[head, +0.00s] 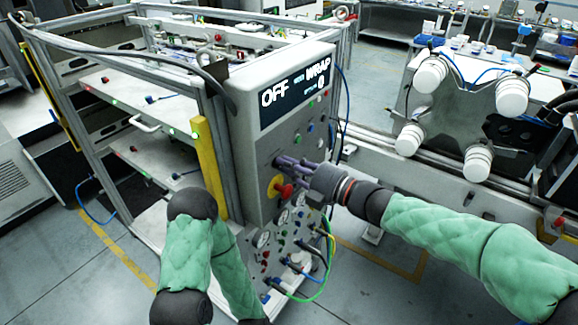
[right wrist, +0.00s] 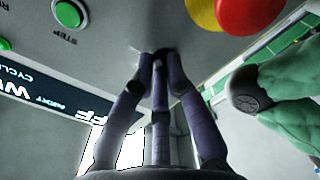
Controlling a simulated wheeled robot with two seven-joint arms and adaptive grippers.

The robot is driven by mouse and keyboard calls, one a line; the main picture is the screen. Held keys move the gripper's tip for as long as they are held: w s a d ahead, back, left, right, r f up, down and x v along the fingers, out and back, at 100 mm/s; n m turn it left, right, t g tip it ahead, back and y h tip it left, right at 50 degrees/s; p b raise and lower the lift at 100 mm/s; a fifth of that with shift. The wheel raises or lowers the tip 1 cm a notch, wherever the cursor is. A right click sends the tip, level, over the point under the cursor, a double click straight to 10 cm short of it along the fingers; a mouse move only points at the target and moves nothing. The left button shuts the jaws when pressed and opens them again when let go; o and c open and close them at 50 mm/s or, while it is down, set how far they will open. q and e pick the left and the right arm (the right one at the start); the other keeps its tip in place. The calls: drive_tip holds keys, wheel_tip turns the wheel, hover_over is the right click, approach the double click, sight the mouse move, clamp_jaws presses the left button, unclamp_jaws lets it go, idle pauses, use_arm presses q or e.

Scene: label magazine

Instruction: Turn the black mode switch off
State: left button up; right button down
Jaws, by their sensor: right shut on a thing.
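The black mode switch (right wrist: 160,53) sits on the grey panel face, mostly hidden between my fingertips. Only a small dark part of it shows in the right wrist view, so its pointing direction cannot be told. My right gripper (head: 281,163) reaches the panel from the right, its purple-grey fingers closed on the switch; it also shows in the right wrist view (right wrist: 160,62). The panel's display (head: 294,94) reads "OFF" in large letters on the left and "WRAP" and "0" on the right. My left gripper is not in view; only my left arm shows, bent in front of the machine.
A red emergency button (head: 284,190) on a yellow base sits just below the right gripper. A green step button (right wrist: 69,14) is on the same panel. Gauges, cables and a green-yellow hose (head: 331,262) lie lower down. A yellow post (head: 211,168) stands left of the panel.

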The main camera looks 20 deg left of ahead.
drive_tip(key=c, duration=1.2)
unclamp_jaws()
drive_tip(key=shift+c, duration=0.2)
drive_tip(key=v, duration=1.2)
